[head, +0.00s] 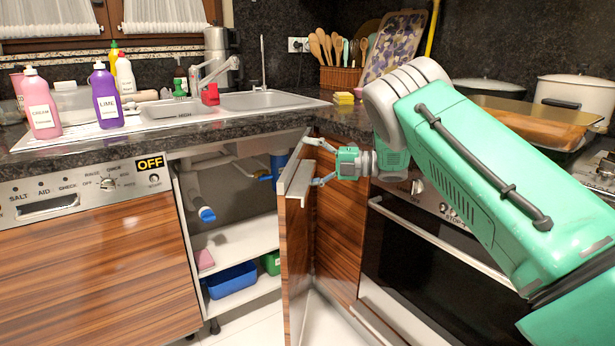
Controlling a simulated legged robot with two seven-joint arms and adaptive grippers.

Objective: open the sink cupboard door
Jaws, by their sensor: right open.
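The sink cupboard door (297,240) stands swung well out from the cupboard, with its wood-grain face and pale edge visible. The cupboard interior (235,240) shows behind it, with pipes and shelves. My right gripper (314,163) is at the top of the door, its open fingers on either side of the door's upper part by the pale handle strip. I cannot tell whether the fingers touch the door. My left gripper is not in view.
A blue bin (231,280) sits on the lower cupboard shelf. The oven (430,270) is on the right and the dishwasher (100,260) on the left. Bottles, such as the purple one (106,98), stand on the counter beside the sink (262,101). White floor shows below the door.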

